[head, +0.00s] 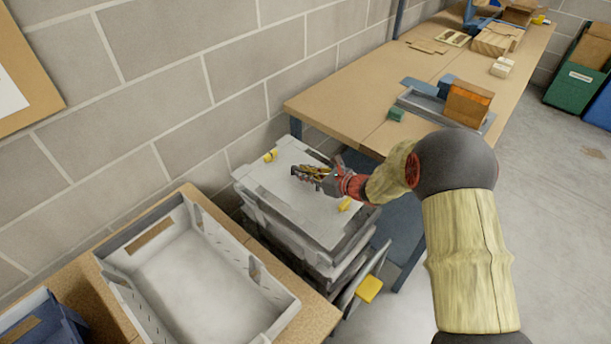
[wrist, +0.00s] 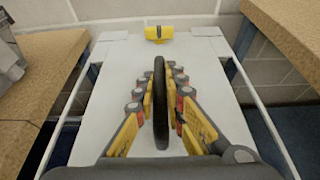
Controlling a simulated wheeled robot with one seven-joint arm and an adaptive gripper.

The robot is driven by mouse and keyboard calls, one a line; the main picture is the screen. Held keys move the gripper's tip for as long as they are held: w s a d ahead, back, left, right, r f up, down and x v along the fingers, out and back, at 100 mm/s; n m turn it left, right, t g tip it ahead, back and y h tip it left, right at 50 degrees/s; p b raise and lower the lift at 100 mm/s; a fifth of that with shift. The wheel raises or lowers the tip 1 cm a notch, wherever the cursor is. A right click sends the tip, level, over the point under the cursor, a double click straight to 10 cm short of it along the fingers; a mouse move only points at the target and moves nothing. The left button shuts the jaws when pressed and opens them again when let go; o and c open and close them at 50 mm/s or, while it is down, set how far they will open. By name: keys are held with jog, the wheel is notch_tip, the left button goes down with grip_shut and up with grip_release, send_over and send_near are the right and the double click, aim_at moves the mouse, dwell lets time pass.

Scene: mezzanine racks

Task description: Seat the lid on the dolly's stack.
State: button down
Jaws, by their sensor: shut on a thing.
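The lid (head: 316,213) is a flat, pale grey panel with yellow clips at two opposite edges. It lies over the top of the grey stack (head: 290,243) against the wall. In the wrist view the lid (wrist: 118,75) fills the middle, with one yellow clip (wrist: 158,33) at its far edge. My gripper (head: 304,172) is over the lid's middle. Its fingers (wrist: 161,75) close from both sides on a thin dark upright grip on the lid. I cannot tell whether the lid touches the stack all round. The dolly under the stack is mostly hidden.
A pale open crate (head: 190,270) stands on a wooden bench (head: 318,322) left of the stack. A long worktable (head: 350,105) with blocks and trays stands behind and right. A yellow piece (head: 369,289) sits low beside the stack.

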aim_at(320, 191)
jog(key=shift+f+b, duration=1.7)
jog(key=shift+f, duration=1)
jog(key=shift+f+b, duration=0.55)
jog(key=shift+b, duration=0.1)
jog(key=c, duration=2.1)
grip_release()
jog(key=shift+c, duration=0.2)
jog(key=shift+s, duration=0.1)
jog(key=shift+f, duration=0.1)
jog(key=shift+p+v, duration=1.3)
jog(key=shift+v, duration=2)
jog(key=shift+p+v, duration=0.85)
jog(key=shift+v, duration=1.4)
